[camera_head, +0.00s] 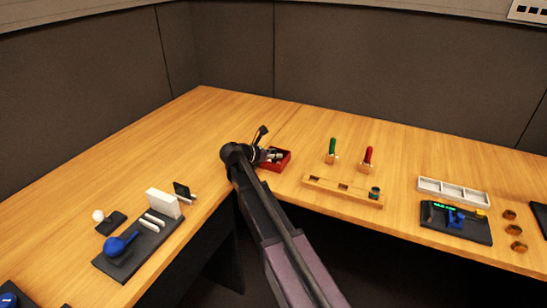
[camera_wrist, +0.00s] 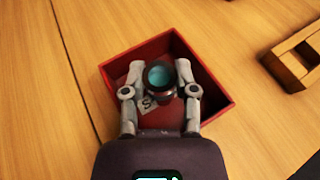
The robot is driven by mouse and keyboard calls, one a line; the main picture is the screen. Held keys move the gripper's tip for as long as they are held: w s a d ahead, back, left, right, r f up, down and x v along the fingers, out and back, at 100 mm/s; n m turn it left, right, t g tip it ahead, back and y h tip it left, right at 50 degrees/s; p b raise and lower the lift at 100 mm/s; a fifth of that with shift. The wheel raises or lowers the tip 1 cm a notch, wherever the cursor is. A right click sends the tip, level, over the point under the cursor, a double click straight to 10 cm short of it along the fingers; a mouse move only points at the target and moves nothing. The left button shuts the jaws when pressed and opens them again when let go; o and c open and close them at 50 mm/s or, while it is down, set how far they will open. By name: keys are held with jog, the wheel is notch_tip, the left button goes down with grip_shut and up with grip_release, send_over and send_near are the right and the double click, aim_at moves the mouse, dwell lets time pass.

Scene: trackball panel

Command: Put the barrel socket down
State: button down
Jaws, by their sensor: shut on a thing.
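The barrel socket (camera_wrist: 160,76) is a short dark cylinder with a teal inside. In the wrist view it sits between the fingers of my gripper (camera_wrist: 158,78), which is shut on it. Both are over the red tray (camera_wrist: 222,87), within its walls as seen from above. I cannot tell whether the socket touches the tray floor. A small pale label with a letter lies in the tray, partly hidden by the socket and a finger. In the head view my gripper (camera_head: 268,155) is at the red tray (camera_head: 278,165), and the socket cannot be made out there.
A wooden rack (camera_head: 330,190) with holes stands right of the tray, with a teal-topped piece (camera_head: 375,193) at its right end. Green (camera_head: 332,147) and red (camera_head: 368,155) handled tools stand behind it. A white compartment tray (camera_head: 453,193) is farther right. Table left of the red tray is clear.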

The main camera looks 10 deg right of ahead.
jog(key=shift+f, duration=0.2)
jog(key=shift+c, duration=2)
grip_release()
jog(key=shift+r, duration=0.25)
jog(key=shift+s+a+r, duration=0.1)
jog(key=shift+a+r, duration=0.05)
jog(key=shift+a, duration=0.1)
jog(key=p+v, duration=0.4)
jog(key=v, duration=0.7)
jog(key=shift+s+a+r+p, duration=0.1)
jog(key=shift+a+p, duration=0.05)
jog(key=shift+p, duration=0.2)
